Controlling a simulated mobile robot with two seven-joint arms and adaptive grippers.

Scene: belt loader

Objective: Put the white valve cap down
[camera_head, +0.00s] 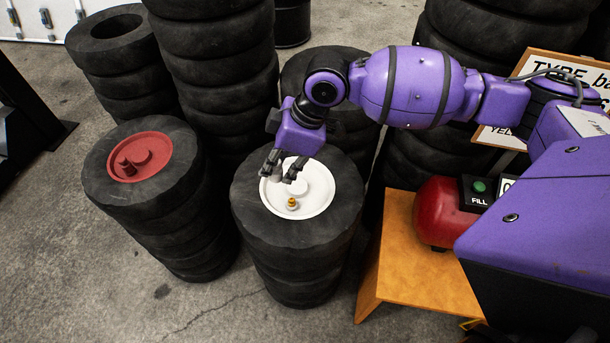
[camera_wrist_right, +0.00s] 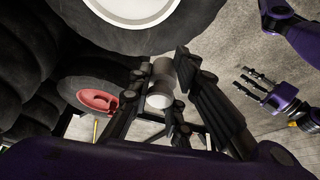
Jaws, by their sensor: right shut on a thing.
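My right gripper (camera_head: 283,172) is over the white round plate (camera_head: 316,202) on top of a tire stack. It is shut on the white valve cap (camera_head: 277,175), a small cylinder partly hidden by the fingers. In the right wrist view the cap (camera_wrist_right: 161,85) sits between the fingers of the right gripper (camera_wrist_right: 158,92). A brass valve stem (camera_head: 292,203) stands bare on the plate's near side, apart from the cap. My left gripper (camera_wrist_right: 262,90) shows only in the right wrist view, with its fingers apart and nothing between them.
A tire stack at the left bears a red plate (camera_head: 139,157) with a red cylinder on it. Taller tire stacks (camera_head: 218,70) stand behind. An orange stand (camera_head: 420,265) with a red tank (camera_head: 438,212) and a FILL button box (camera_head: 478,190) is at the right.

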